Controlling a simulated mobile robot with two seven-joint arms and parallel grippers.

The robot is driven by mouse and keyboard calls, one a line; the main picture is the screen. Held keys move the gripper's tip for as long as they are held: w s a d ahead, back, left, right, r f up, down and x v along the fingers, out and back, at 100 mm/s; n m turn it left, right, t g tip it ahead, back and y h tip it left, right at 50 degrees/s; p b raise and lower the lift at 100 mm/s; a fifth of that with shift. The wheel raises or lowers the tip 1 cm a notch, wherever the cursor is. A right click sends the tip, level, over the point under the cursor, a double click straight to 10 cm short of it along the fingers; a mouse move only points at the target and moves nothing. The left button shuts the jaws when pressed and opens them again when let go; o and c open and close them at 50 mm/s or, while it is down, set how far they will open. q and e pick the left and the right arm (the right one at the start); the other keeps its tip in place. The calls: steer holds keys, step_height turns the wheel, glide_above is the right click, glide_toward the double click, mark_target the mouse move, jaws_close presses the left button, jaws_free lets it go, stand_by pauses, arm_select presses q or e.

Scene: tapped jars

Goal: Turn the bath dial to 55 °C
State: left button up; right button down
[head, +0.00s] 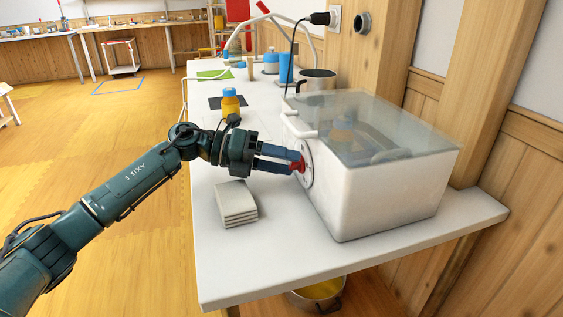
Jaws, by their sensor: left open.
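The white water bath (385,195) stands on the right part of the white counter, with a clear lid over its top. Its round dial (308,165) is on the side facing left, with a red knob (299,164) at its middle. My left gripper (296,162) reaches in from the left, its blue fingers at the knob. The fingers are open around or beside the knob; I cannot tell whether they touch it. The dial's marks are too small to read, and the fingers partly hide the knob. My right gripper is not in view.
A stack of folded white cloths (236,203) lies on the counter below my left gripper. An orange jar with a blue cap (230,102) stands behind the wrist. A dark pot (318,80) and blue containers stand farther back.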

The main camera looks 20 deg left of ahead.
arm_select(q)
steer(key=shift+c, duration=0.5)
steer(key=c, duration=0.9)
steer(key=shift+o, duration=0.2)
